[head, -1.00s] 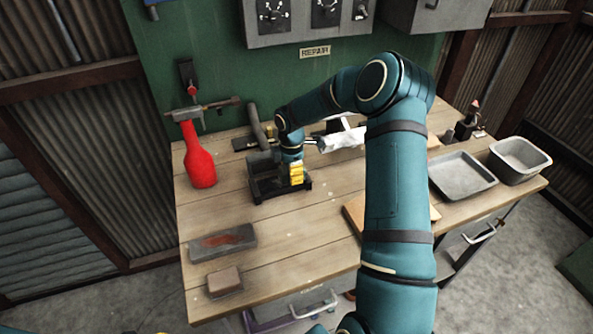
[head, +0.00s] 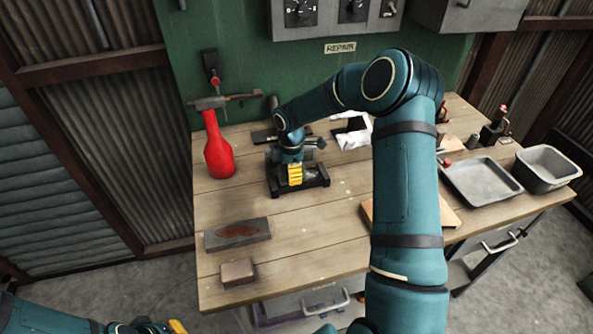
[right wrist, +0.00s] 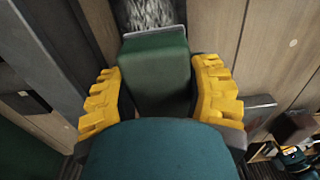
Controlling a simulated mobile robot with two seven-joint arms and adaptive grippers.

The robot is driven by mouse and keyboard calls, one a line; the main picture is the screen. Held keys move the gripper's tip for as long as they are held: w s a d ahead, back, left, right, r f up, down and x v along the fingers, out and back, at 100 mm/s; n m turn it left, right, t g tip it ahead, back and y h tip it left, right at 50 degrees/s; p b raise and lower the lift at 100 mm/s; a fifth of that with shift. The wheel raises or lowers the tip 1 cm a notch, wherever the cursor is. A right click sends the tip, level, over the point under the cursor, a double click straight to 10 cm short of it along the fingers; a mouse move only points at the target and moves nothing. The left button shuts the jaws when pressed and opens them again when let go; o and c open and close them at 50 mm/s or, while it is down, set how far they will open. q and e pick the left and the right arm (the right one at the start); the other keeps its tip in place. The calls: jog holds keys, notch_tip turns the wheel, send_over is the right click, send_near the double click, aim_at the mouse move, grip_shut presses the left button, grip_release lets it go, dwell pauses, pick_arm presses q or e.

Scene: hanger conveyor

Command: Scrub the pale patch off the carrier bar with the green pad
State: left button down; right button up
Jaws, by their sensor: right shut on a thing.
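My right gripper (head: 295,174) is low over a dark fixture on the bench. In the right wrist view its yellow fingers (right wrist: 158,98) are shut on the sides of the green pad (right wrist: 154,72). A pale, streaky patch (right wrist: 150,12) shows just beyond the pad's far edge, on what looks like the carrier bar; the pad hides the surface under it. In the head view the dark fixture (head: 314,182) shows around the gripper, with a pale spot (head: 311,172) on its right. Contact cannot be told. My left gripper (head: 168,327) shows only partly at the bottom left edge.
A red bottle (head: 217,155) stands left of the fixture. A grey stone with a rust-brown top (head: 237,234) and a small brown block (head: 238,272) lie in front. A white cloth (head: 354,136) lies behind. A grey tray (head: 481,182) and a metal tub (head: 547,167) are at right.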

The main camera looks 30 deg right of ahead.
aim_at(317, 173)
jog(key=shift+d+f, duration=0.1)
jog(key=shift+s+d+f+p, duration=0.1)
jog(key=shift+s+d+p, duration=0.15)
jog(key=shift+d, duration=0.55)
jog(key=shift+s+d+p, duration=0.1)
jog(key=shift+s+d, duration=0.2)
jog(key=shift+d, duration=0.5)
jog(key=shift+s+d+f+p, duration=0.1)
jog(key=shift+s+d+p, duration=0.15)
jog(key=shift+d, duration=0.55)
jog(key=shift+s+d+r, duration=0.1)
jog(key=shift+s+d, duration=0.15)
jog(key=shift+d, duration=0.3)
jog(key=shift+c, duration=0.9)
jog(key=shift+s+d, duration=0.25)
jog(key=shift+d, duration=0.55)
jog(key=shift+c, duration=0.2)
jog(key=shift+d+r+p, duration=0.1)
jog(key=shift+r+p, duration=1.25)
jog(key=shift+r, duration=0.3)
jog(key=shift+a+r+p, duration=0.15)
jog(key=shift+r+p, duration=0.3)
jog(key=shift+r, duration=0.25)
jog(key=shift+a+r+p, duration=0.1)
jog(key=shift+r+p, duration=0.35)
jog(key=shift+r, duration=0.25)
jog(key=shift+w, duration=0.15)
